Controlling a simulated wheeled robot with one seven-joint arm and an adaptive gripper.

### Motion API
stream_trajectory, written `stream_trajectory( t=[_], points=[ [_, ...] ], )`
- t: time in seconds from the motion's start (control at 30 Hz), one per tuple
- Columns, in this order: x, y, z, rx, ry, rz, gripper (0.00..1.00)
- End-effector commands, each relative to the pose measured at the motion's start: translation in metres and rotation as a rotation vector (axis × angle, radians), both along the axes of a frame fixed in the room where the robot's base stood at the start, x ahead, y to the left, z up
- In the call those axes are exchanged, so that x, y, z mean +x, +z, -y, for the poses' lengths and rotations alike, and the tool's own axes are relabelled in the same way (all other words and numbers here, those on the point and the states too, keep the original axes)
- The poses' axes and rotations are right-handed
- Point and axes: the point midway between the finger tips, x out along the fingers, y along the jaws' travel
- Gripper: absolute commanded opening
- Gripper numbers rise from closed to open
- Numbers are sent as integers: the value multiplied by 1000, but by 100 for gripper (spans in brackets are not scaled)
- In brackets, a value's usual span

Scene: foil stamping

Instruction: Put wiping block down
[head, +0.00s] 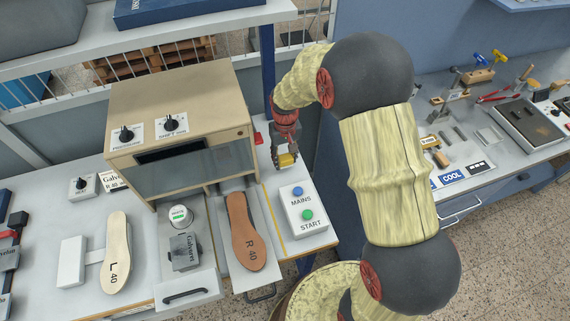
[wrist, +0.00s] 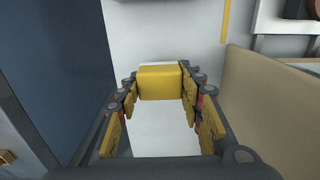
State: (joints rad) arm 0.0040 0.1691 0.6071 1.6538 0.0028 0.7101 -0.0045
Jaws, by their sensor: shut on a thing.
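The wiping block (wrist: 160,84) is a yellow block with a whitish strip along its far edge. In the wrist view it sits between the fingertips of my gripper (wrist: 161,88), which is shut on it. In the head view my gripper (head: 284,158) points down over the pale bench top, right of the beige machine and behind the button box. The small yellow block (head: 286,160) shows at its fingertips, partly covered by the fingers. I cannot tell whether the block touches the bench.
The beige machine (head: 180,120) stands close on the left. The button box (head: 303,212) with blue and green buttons stands in front. A brown sole (head: 245,230) and a pale sole (head: 116,250) lie nearby. A blue post (head: 268,75) rises behind.

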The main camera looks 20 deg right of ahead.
Motion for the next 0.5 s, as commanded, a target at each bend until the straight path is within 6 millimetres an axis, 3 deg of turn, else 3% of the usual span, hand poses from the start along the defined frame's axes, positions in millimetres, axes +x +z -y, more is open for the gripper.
stream_trajectory(
  t=[0.17, 0.5],
  points=[
    [-2, -29, 0, 0, 0, -3, 13],
    [-1, -31, -1, 0, 0, -1, 13]
  ],
)
